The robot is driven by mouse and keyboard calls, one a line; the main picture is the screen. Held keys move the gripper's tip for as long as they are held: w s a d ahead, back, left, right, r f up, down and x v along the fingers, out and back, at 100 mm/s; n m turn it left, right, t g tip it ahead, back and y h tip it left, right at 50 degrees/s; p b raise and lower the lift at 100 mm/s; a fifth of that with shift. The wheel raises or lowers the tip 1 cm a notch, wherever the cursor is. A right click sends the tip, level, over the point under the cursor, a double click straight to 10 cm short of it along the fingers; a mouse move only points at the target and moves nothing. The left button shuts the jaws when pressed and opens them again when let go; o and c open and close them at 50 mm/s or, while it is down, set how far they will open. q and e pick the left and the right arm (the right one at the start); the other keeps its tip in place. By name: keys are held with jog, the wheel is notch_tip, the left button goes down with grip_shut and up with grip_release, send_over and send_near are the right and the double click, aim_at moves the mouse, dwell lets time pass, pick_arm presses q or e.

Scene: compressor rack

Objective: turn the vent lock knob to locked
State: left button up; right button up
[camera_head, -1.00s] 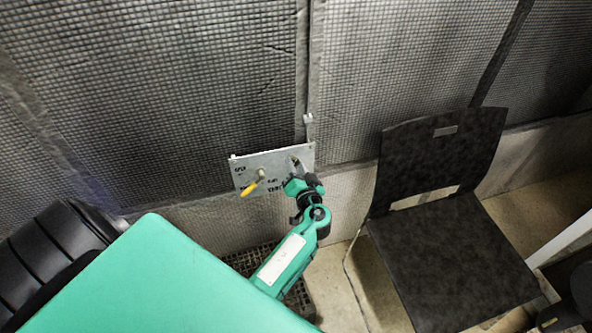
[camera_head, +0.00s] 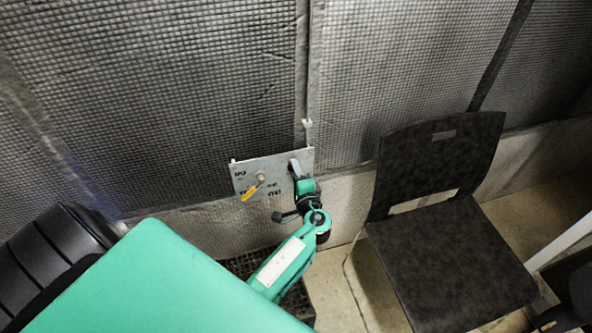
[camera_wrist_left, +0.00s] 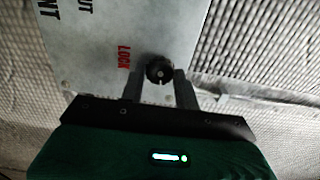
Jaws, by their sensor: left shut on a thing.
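The grey metal panel (camera_head: 243,181) is fixed low on the mesh wall in the head view. My left gripper (camera_head: 296,170) is at the panel's right part and hides the knob there. In the left wrist view, the dark round vent lock knob (camera_wrist_left: 159,71) sits between the two fingers of my left gripper (camera_wrist_left: 159,85), which is shut on it. Red "LOCK" lettering (camera_wrist_left: 124,58) is printed beside the knob on the panel (camera_wrist_left: 85,50). A yellow-handled lever (camera_head: 253,190) is on the panel's left half. The right gripper does not show.
A black chair (camera_head: 440,205) stands to the right of the panel. A dark grated box (camera_head: 245,262) is on the floor below the panel. A black ribbed object (camera_head: 60,250) is at the left. The mesh wall (camera_head: 150,90) rises behind.

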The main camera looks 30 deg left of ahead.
pick_arm(q)
jog(key=shift+m+p, duration=0.35)
jog(key=shift+m, duration=0.75)
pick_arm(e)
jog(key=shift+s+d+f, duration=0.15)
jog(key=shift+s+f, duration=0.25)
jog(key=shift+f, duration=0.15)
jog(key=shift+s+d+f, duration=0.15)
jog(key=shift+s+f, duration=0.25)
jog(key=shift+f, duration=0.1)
pick_arm(q)
jog(key=shift+f, duration=0.1)
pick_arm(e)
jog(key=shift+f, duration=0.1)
pick_arm(q)
jog(key=o, duration=1)
jog(key=shift+b+v, duration=0.95)
jog(key=shift+v, duration=6)
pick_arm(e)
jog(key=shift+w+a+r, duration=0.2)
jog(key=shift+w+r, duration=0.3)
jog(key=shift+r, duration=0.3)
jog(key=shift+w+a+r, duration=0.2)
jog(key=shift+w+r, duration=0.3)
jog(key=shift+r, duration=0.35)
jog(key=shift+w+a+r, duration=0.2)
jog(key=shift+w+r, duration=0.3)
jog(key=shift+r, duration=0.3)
